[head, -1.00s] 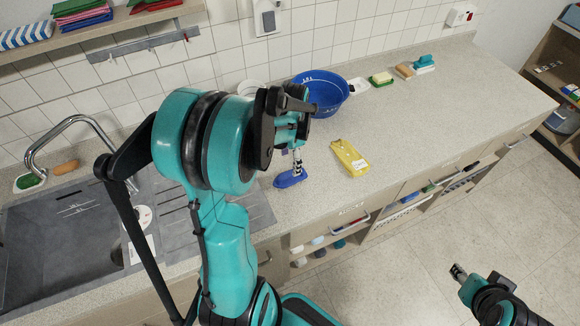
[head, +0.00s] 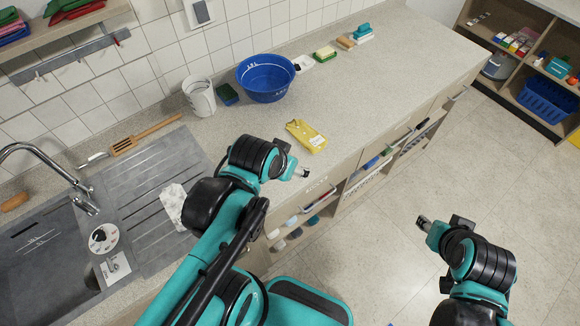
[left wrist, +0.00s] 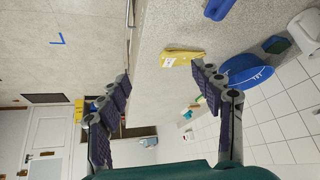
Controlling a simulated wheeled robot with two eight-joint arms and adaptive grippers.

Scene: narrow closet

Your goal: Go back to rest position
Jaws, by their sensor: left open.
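My right gripper (head: 424,223) hangs over the open floor at the lower right, touching nothing. Its fingers are too small to tell whether they are open.
The counter holds a yellow packet (head: 307,135), a blue basin (head: 266,78), a white canister (head: 199,97) and a wooden spatula (head: 146,137). A blue object (left wrist: 218,8) lies on it in the wrist view. A sink (head: 40,255) is at left. Floor (head: 400,165) at right is clear.

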